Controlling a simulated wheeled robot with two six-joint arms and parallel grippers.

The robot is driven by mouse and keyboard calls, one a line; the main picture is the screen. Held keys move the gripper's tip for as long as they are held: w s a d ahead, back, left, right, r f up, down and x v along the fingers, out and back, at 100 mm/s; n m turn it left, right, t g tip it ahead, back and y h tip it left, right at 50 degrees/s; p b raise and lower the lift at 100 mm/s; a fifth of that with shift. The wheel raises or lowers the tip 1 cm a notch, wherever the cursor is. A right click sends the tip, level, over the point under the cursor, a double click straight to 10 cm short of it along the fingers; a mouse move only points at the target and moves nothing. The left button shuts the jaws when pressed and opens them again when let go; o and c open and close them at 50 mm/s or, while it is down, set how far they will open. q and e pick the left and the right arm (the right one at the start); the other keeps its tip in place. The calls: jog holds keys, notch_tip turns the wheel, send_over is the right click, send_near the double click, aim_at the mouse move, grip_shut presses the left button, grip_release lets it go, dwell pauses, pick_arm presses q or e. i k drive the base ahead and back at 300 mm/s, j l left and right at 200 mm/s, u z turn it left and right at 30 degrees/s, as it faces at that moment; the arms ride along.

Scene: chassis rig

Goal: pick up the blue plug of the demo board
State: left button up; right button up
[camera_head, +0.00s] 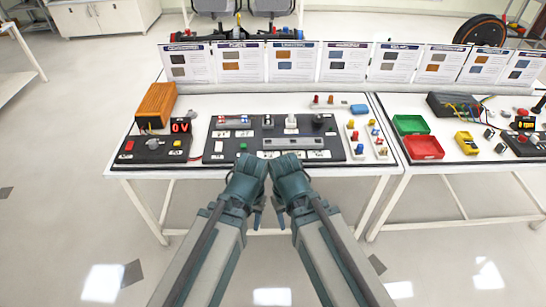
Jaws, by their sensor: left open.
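The demo board (262,133) is a dark panel with labels and small parts, lying flat on the white table's middle. Small coloured plugs stand on two white strips at its right; a small blue one (358,148) shows on the nearer strip. A bigger blue block (359,109) lies behind them. I cannot tell which blue piece is the board's plug. My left gripper (257,207) is open at the table's front edge, short of the board and apart from the plugs. My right gripper (280,207) is close beside it; its jaw opening is not clear.
A row of upright cards (295,63) lines the back. On the right table are a green tray (411,125), a red tray (424,147) and a yellow meter (466,142).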

aim_at(359, 149)
jog(key=i+l, duration=0.1)
jog(key=l, duration=0.85)
jog(key=i+l, duration=0.15)
jog(key=l, duration=0.8)
jog(key=i, duration=0.05)
